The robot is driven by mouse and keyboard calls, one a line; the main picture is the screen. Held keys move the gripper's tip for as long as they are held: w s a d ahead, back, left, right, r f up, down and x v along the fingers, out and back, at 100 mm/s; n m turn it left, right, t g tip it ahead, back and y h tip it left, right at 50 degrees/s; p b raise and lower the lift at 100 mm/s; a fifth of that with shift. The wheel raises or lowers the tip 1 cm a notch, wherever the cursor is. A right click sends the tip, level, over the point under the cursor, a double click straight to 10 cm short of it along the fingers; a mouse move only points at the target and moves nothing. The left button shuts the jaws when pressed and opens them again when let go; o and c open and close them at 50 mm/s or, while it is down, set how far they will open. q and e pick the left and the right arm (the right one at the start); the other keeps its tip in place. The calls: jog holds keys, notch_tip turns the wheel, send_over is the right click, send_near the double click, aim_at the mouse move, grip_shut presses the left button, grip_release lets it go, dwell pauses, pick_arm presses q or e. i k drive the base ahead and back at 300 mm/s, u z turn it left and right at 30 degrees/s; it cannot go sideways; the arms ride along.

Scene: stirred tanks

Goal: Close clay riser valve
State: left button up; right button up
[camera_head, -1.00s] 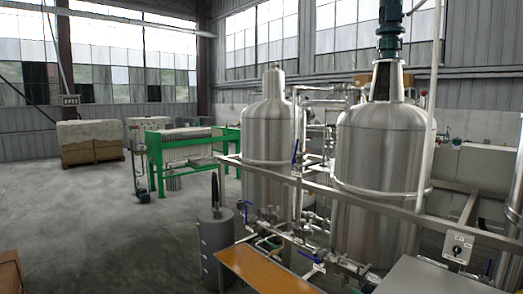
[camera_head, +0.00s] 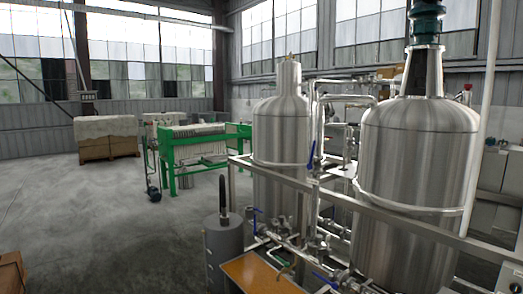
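Several valves with blue lever handles sit on the pipework of the tanks; I cannot tell which one is the clay riser valve. One blue handle (camera_head: 311,155) stands nearly upright on the frame between the two tanks. Another blue handle (camera_head: 254,221) hangs at the lower left of the frame. A further blue handle (camera_head: 325,280) lies low near the bottom edge. The smaller steel tank (camera_head: 280,150) stands left of the large steel tank (camera_head: 415,165). Neither of my grippers is in view.
A grey cylinder (camera_head: 224,250) and an orange-brown tabletop (camera_head: 262,273) stand in front of the tanks. A green filter press (camera_head: 195,150) and a wrapped pallet (camera_head: 106,138) are behind at left. The concrete floor (camera_head: 90,220) at left is open.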

aim_at(312, 153)
jog(key=u, duration=0.35)
jog(key=i, duration=1.2)
jog(key=z, duration=0.65)
jog(key=i, duration=0.7)
jog(key=z, duration=0.45)
